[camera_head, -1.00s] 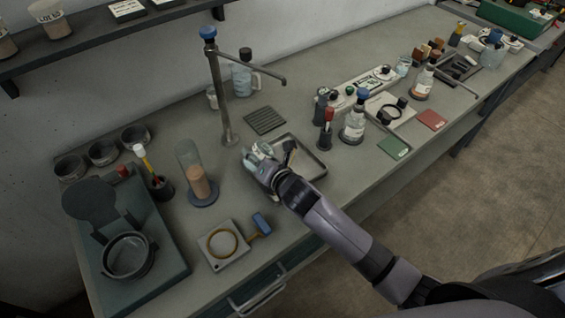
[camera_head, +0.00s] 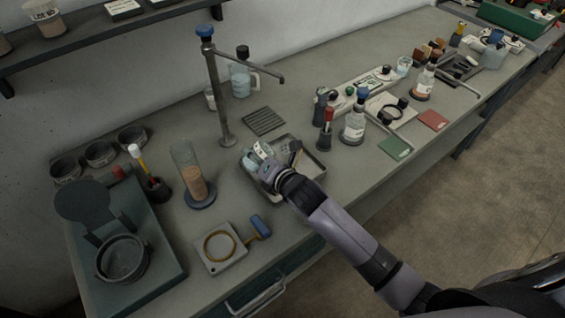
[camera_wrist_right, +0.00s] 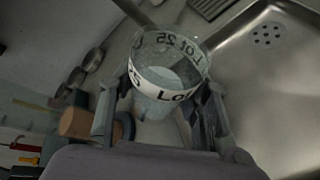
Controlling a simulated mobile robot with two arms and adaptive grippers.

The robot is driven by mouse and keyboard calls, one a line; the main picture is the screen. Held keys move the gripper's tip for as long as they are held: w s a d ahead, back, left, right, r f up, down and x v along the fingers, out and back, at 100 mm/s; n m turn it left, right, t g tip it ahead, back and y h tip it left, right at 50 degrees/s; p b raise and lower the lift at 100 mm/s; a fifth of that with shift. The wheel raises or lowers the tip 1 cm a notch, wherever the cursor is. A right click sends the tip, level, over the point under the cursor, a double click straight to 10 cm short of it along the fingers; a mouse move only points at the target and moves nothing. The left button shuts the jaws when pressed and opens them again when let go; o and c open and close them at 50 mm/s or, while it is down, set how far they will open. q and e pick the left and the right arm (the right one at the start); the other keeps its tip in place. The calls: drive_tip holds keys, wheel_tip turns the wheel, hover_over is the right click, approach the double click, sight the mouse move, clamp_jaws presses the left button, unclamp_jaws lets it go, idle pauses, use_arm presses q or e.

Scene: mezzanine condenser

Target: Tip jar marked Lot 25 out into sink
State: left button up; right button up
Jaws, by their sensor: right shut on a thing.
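My right gripper (camera_head: 259,160) is shut on a clear jar (camera_wrist_right: 168,78) with a white band. The letters "LO" and "25" show on the band in the right wrist view, and "LOT 25" shows through the glass. Pale contents appear low in the jar; their amount is unclear. In the head view the gripper hides most of the jar, at the left edge of the sink (camera_head: 318,163). In the right wrist view the steel sink (camera_wrist_right: 285,85) with its drain holes lies to the right of the jar. My left gripper is not in view.
A tall tap (camera_head: 222,95) stands behind the sink, with a ribbed drain mat (camera_head: 264,121) beside it. A glass cylinder (camera_head: 190,172) stands left of the gripper. A blue-capped bottle (camera_head: 354,122) stands to the right. A square plate with a ring (camera_head: 220,247) lies in front.

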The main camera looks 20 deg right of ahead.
drive_tip(key=shift+s+a, duration=0.1)
drive_tip(key=shift+a, duration=0.15)
drive_tip(key=shift+d+f+b, duration=0.2)
drive_tip(key=shift+d+b, duration=0.1)
drive_tip(key=shift+b, duration=0.3)
drive_tip(key=shift+a+r+m+y, duration=0.1)
drive_tip(key=shift+a+m+y, duration=0.2)
drive_tip(key=shift+m, duration=0.1)
drive_tip(key=shift+d+b, duration=0.3)
drive_tip(key=shift+b, duration=0.1)
drive_tip(key=shift+a+r, duration=0.2)
drive_tip(key=shift+a, duration=0.05)
drive_tip(key=shift+d+m+b, duration=0.25)
drive_tip(key=shift+m+b, duration=0.15)
drive_tip(key=shift+b, duration=0.05)
drive_tip(key=shift+a+r+y, duration=0.2)
drive_tip(key=shift+a+y, duration=0.1)
drive_tip(key=shift+d+m+b, duration=0.3)
drive_tip(key=shift+b, duration=0.05)
drive_tip(key=shift+a+r, duration=0.15)
drive_tip(key=shift+a, duration=0.05)
